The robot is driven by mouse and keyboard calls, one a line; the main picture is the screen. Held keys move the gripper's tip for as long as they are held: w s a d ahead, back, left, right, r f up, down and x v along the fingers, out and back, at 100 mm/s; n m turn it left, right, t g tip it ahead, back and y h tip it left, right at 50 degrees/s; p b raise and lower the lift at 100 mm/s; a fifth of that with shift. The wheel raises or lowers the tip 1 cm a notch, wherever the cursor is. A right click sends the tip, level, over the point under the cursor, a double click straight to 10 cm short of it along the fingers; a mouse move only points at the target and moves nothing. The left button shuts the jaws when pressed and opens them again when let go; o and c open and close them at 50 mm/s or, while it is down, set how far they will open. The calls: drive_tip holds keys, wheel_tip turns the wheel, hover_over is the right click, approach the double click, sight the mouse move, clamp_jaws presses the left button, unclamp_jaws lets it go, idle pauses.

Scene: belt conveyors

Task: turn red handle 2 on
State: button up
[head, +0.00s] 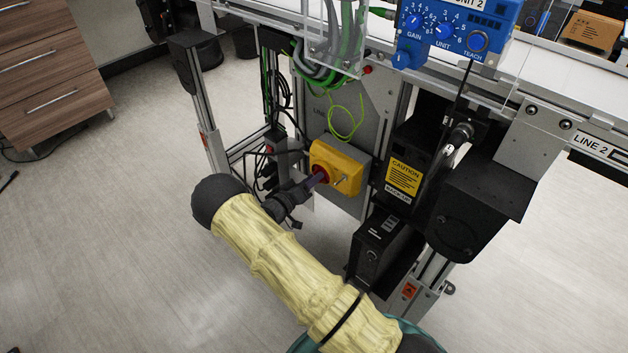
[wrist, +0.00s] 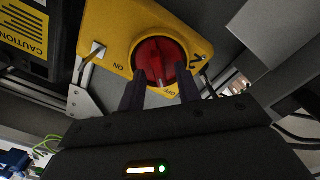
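The red handle (wrist: 160,55) is a round rotary knob with a raised grip, mounted on a yellow switch box (wrist: 105,35). An ON mark is at the left of the knob and an OFF mark below it. The grip points down the picture toward OFF. My gripper (wrist: 160,72) is open, with one dark finger on each side of the grip. A gap shows between the fingers; contact with the knob cannot be told.
The yellow box (head: 343,166) sits on a grey panel under the conveyor. A black unit with a caution label (head: 404,177) is just right of it. Hanging cables (head: 285,90) and a metal leg (head: 208,130) stand left. Open floor (head: 100,240) lies at the left.

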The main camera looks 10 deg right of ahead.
drive_tip(key=shift+w+d, duration=0.3)
drive_tip(key=shift+d, duration=0.05)
clamp_jaws()
drive_tip(key=shift+m, duration=0.4)
drive_tip(key=m+b, duration=0.1)
drive_tip(key=m, duration=0.4)
drive_tip(key=m+b, duration=0.1)
drive_tip(key=m, duration=0.5)
drive_tip(key=m+b, duration=0.1)
drive_tip(key=m, duration=0.5)
drive_tip(key=shift+s+d, duration=0.1)
drive_tip(key=shift+s, duration=0.2)
